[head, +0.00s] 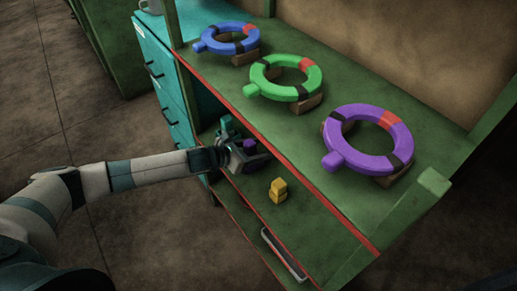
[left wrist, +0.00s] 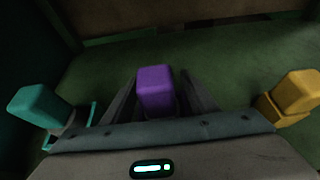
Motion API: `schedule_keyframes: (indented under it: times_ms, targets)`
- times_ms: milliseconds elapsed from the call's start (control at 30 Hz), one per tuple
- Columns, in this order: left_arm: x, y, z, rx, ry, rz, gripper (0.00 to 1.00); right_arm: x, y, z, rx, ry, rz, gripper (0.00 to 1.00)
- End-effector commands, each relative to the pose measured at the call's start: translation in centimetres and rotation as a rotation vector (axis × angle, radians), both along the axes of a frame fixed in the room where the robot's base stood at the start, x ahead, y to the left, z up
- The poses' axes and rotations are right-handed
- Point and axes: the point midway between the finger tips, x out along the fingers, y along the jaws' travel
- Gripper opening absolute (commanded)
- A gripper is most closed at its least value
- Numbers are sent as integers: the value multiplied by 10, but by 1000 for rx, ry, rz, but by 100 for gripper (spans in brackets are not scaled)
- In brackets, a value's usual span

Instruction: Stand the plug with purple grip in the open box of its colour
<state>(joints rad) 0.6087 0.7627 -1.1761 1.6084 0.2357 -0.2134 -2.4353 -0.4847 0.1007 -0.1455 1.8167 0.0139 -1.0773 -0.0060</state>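The plug with purple grip (left wrist: 156,90) stands between the two fingers of my left gripper in the left wrist view. Its purple top also shows in the head view (head: 250,144), on the lower shelf. My left gripper (head: 247,158) reaches into the shelf from the left. Its fingers (left wrist: 160,98) look open, one on each side of the purple grip, with a narrow gap at the right; the plug's lower part is hidden. No open purple box can be made out. A purple ring (head: 368,162) leans on a wooden block on the upper shelf. My right gripper is not in view.
A teal plug (left wrist: 42,108) stands left of my gripper, a yellow plug (left wrist: 293,96) right of it; the yellow one (head: 278,189) is on the shelf. Blue (head: 222,46) and green (head: 310,78) rings lie above. The red-edged upper shelf (head: 330,212) overhangs my gripper.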

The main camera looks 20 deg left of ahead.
Motion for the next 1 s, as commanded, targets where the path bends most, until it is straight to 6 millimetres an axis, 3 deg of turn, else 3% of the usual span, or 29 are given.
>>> schedule_keyframes:
  times_ms: [467,1000]
  targets:
    - [-8,7,7,2,0,0,53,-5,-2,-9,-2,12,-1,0]
    - [-70,56,45,2,0,0,53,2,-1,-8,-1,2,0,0]
